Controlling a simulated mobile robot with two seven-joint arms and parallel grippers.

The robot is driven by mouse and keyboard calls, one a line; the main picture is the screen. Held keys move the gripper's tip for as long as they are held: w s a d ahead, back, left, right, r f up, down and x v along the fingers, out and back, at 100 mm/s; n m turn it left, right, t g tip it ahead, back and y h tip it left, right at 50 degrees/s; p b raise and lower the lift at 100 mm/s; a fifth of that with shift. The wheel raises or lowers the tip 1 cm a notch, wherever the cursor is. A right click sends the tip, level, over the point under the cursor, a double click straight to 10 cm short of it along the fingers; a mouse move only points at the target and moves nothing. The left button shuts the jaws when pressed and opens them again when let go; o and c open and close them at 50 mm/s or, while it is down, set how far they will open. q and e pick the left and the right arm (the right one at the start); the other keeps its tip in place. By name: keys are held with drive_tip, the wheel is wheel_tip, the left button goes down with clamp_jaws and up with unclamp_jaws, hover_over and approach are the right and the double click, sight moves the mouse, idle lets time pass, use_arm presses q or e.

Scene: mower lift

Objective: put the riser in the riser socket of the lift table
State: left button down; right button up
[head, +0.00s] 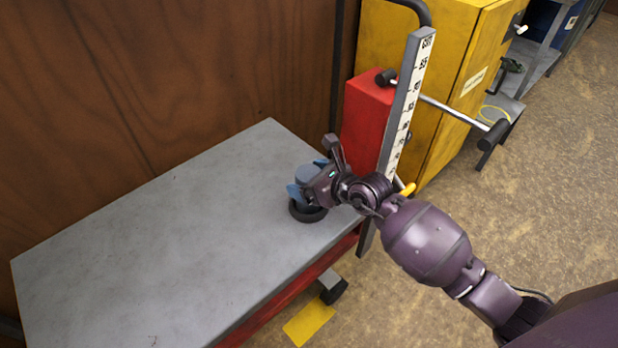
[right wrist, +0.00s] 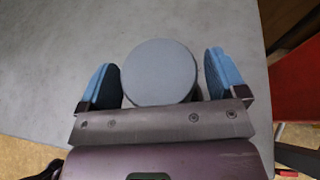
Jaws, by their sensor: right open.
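The riser (head: 306,173) is a short grey cylinder standing upright on the lift table (head: 180,235). Its lower end appears to sit within the black ring of the riser socket (head: 308,214), but a finger and the riser itself hide the join. My right gripper (head: 307,177) is open, with one blue finger on each side of the riser. In the right wrist view the riser's round top (right wrist: 160,70) lies between the two fingers, with a visible gap on each side. My left gripper is not in view.
A red box (head: 367,122) and an upright scale post (head: 404,105) with a crossbar handle stand at the table's right end. A yellow cabinet (head: 440,55) is behind them. A wooden wall (head: 190,75) runs along the back. The rest of the tabletop is clear.

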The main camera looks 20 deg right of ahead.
drive_tip(key=p+v, duration=0.3)
drive_tip(key=v, duration=0.9)
drive_tip(key=s+d+f+n+g+h, duration=0.1)
drive_tip(key=s+f+n+h, duration=0.2)
drive_tip(key=s+n, duration=1.1)
drive_tip(key=s+f+n+g+h, duration=0.1)
drive_tip(key=s+f+n+h, duration=0.2)
drive_tip(key=s+f+n, duration=0.5)
drive_tip(key=shift+s+d+n, duration=0.4)
drive_tip(key=shift+s+n, duration=3.05)
drive_tip(key=shift+n, duration=1.35)
drive_tip(key=shift+f, duration=0.15)
